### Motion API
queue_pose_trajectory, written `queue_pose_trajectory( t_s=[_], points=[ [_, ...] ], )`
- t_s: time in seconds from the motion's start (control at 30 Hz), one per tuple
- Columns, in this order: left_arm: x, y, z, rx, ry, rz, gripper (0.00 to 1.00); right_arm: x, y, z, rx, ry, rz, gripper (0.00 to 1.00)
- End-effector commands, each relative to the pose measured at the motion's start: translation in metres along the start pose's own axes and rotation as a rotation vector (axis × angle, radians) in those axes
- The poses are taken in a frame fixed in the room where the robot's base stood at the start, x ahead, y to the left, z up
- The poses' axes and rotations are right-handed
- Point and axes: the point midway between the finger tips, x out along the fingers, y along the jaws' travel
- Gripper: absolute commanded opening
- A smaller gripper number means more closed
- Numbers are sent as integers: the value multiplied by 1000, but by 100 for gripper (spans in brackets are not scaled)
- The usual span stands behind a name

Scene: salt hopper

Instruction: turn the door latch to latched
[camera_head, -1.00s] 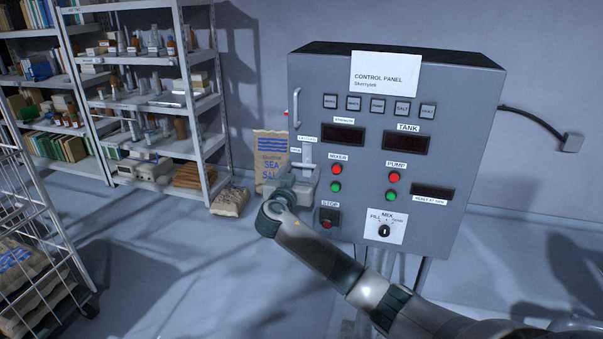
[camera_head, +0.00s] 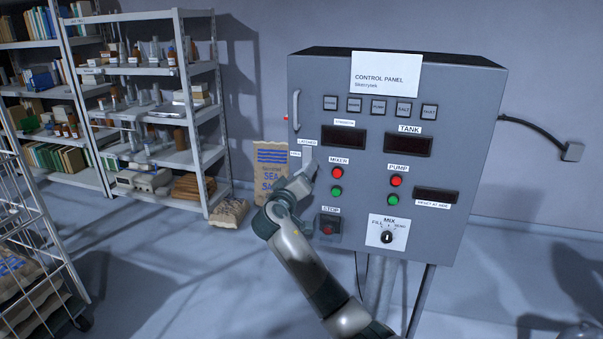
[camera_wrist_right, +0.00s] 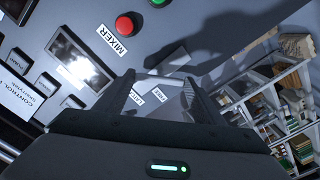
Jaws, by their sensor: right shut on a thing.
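The grey control panel (camera_head: 462,110) stands at the right of the head view. Its door latch (camera_head: 308,160) is at the left edge of the front, beside small labels, one reading LATCHED (camera_head: 308,142). My right gripper (camera_head: 304,181) is at the latch, tilted, and covers its lower part. In the right wrist view the fingers (camera_wrist_right: 162,92) stand either side of the grey latch (camera_wrist_right: 172,98), shut on it. The latch's exact angle is hard to tell. My left gripper is not in view.
The panel front carries a stop button (camera_head: 327,230), red and green buttons and a mix knob (camera_head: 387,237) near my right arm. A sea salt sack (camera_head: 268,160) stands behind at the left. Shelves (camera_head: 145,95) and a wire cart (camera_head: 40,235) are farther left.

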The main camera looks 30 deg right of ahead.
Motion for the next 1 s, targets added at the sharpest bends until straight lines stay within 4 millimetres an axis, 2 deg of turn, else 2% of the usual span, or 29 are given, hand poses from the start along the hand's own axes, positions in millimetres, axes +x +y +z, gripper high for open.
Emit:
queue_pose_trajectory(
  t_s=[0.6,1.0],
  points=[
    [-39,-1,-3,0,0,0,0,0,2,-2,-579,0,-2,40],
    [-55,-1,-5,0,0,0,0,0,0,-1,-814,1,-2,40]
  ],
)
